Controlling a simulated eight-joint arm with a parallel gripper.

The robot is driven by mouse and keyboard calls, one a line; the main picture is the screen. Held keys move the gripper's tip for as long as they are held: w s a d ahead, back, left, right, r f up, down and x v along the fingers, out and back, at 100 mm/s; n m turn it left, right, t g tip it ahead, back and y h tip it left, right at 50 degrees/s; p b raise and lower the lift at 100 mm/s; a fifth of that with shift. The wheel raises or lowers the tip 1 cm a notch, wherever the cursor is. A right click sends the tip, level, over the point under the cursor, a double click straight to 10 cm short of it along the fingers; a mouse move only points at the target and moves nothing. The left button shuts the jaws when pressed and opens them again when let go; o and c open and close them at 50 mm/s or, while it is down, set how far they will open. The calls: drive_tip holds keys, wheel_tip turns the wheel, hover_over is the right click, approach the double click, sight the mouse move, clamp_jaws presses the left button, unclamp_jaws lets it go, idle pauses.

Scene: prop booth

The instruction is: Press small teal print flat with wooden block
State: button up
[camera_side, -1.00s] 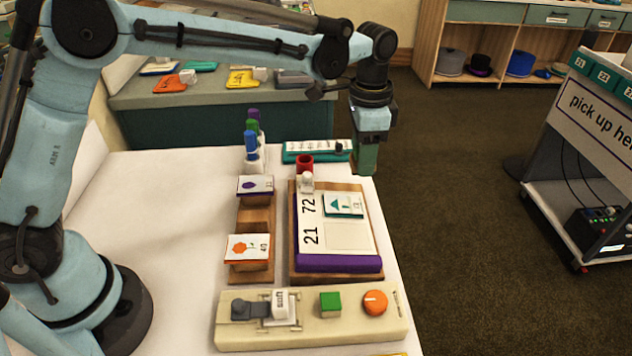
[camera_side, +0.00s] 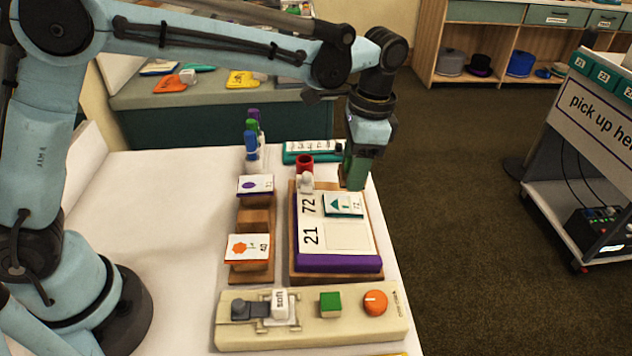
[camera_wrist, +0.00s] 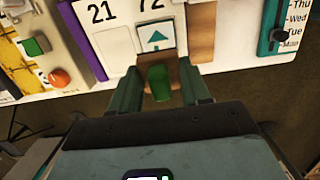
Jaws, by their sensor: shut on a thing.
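The small teal print (camera_side: 343,205), a white card with a teal arrow-like shape, lies at the upper right of a purple-edged white board (camera_side: 312,260). It also shows in the wrist view (camera_wrist: 155,38). Its edges look slightly raised in the side view. My gripper (camera_side: 356,180) is just beyond the print, above the board's far right corner. In the wrist view, my gripper (camera_wrist: 160,85) is shut on a brown wooden block (camera_wrist: 172,66) with a green part facing the camera.
A red cup (camera_side: 305,162) and a small white figure (camera_side: 306,182) stand by the board's far left corner. A wooden rack (camera_side: 256,220) with two cards is on the left. A beige panel (camera_side: 350,328) with a green block and orange knob lies in front.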

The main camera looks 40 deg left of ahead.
sight(346, 205)
drive_tip(key=shift+s+a+f, duration=0.15)
drive_tip(key=shift+f, duration=1.1)
drive_tip(key=shift+s+a+f, duration=0.15)
drive_tip(key=shift+f, duration=1.1)
drive_tip(key=shift+f, duration=0.5)
drive_tip(key=shift+w+d+r, duration=0.15)
drive_tip(key=shift+r, duration=1.35)
drive_tip(key=shift+w+d+r, duration=0.1)
drive_tip(key=shift+d+r, duration=0.05)
drive_tip(key=shift+r, duration=1.35)
drive_tip(key=shift+a, duration=0.1)
drive_tip(key=s+a+r+n, duration=0.3)
drive_tip(key=s+a+n, duration=0.1)
drive_tip(key=a, duration=0.3)
drive_tip(key=s+a+r+n+h, duration=0.1)
drive_tip(key=s+a+r+n, duration=0.3)
drive_tip(key=a, duration=0.4)
drive_tip(key=shift+s+a+r+n, duration=0.25)
drive_tip(key=shift+s+n, duration=0.15)
drive_tip(key=shift+n, duration=0.1)
